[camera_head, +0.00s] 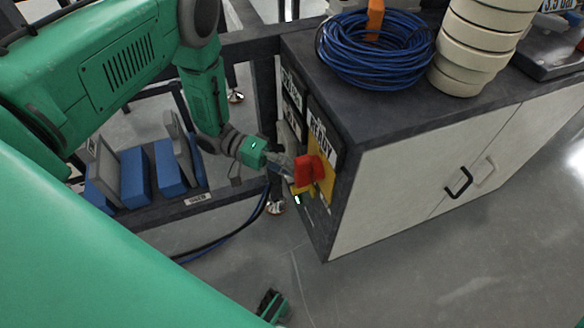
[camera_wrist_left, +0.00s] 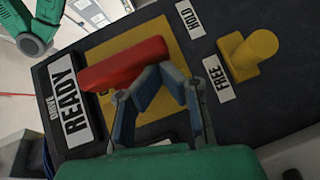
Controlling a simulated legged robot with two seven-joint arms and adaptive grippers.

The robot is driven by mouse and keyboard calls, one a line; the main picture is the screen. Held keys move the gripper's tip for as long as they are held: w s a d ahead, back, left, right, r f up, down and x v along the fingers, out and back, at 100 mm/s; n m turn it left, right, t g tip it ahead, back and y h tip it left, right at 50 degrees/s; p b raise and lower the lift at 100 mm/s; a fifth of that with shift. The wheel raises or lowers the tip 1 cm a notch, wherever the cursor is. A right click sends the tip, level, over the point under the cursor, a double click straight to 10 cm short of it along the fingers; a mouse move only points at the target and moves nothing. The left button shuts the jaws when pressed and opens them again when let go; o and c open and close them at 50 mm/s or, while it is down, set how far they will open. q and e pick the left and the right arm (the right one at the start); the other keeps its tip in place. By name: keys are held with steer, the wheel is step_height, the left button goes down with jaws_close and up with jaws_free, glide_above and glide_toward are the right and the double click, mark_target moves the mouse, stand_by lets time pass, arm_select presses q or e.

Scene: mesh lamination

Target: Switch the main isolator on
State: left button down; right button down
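The main isolator has a red handle (camera_head: 309,169) on a yellow plate (camera_head: 326,180), on the dark end face of the cabinet. In the left wrist view the red handle (camera_wrist_left: 122,62) lies slantwise across the yellow plate (camera_wrist_left: 180,35). My left gripper (camera_head: 290,166) is at the handle's left side. In the left wrist view its fingertips (camera_wrist_left: 158,70) come together at the handle's edge, looking shut, with no part of the handle clearly between them. A green and dark piece (camera_head: 271,305) at the bottom of the head view seems to be my right gripper; its fingers are unclear.
A READY label (camera_wrist_left: 69,101) is beside the plate. A yellow knob (camera_wrist_left: 251,55) stands near the HOLD (camera_wrist_left: 190,19) and FREE (camera_wrist_left: 218,78) labels. Blue cable (camera_head: 376,50) and cream rolls (camera_head: 470,50) lie on the cabinet top (camera_head: 400,115). The floor in front is clear.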

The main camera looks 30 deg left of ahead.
arm_select(q)
steer(key=shift+s+a+f, duration=0.15)
steer(key=shift+a+f, duration=0.05)
steer(key=shift+a, duration=0.05)
arm_select(e)
steer(key=shift+a, duration=0.3)
arm_select(q)
steer(key=shift+d+r, duration=0.1)
steer(key=shift+d, duration=0.1)
arm_select(e)
steer(key=shift+d, duration=0.15)
arm_select(q)
step_height(320, 180, up, 10)
steer(key=shift+a, duration=0.1)
stand_by(0.4)
